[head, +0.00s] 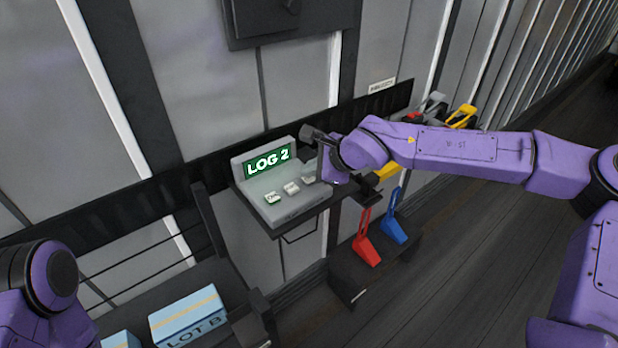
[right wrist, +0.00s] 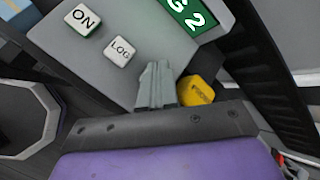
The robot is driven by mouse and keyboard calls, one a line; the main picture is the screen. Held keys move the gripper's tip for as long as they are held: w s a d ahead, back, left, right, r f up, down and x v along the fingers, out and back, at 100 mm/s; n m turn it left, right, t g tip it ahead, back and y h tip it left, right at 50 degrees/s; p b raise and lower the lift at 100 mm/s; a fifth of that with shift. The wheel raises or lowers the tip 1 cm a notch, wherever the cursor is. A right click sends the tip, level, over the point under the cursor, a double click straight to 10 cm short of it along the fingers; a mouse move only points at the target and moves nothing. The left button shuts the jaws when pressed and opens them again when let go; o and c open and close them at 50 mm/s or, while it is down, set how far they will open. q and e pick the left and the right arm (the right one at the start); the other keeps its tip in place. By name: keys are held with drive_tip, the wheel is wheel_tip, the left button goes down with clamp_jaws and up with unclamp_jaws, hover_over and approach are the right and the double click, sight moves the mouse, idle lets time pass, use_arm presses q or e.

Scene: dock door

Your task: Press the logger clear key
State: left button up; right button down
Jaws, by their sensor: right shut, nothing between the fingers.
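The logger (head: 262,180) is a grey sloped box with a green display (head: 268,160) reading LOG 2. My left gripper is out of view.
A yellow piece (right wrist: 196,90) lies beside the fingers. Red (head: 366,242) and blue (head: 393,222) handled things stand to the right of the logger. A blue LOT B box (head: 188,315) is at lower left. The floor at right is clear.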

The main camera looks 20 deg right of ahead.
sight(312, 180)
drive_tip(key=shift+f, duration=0.35)
idle(0.5)
drive_tip(key=shift+r+p, duration=0.95)
drive_tip(key=shift+p, duration=0.05)
wheel_tip(312, 180, up, 5)
drive_tip(key=p, duration=0.5)
drive_tip(key=shift+r, duration=0.1)
idle(0.3)
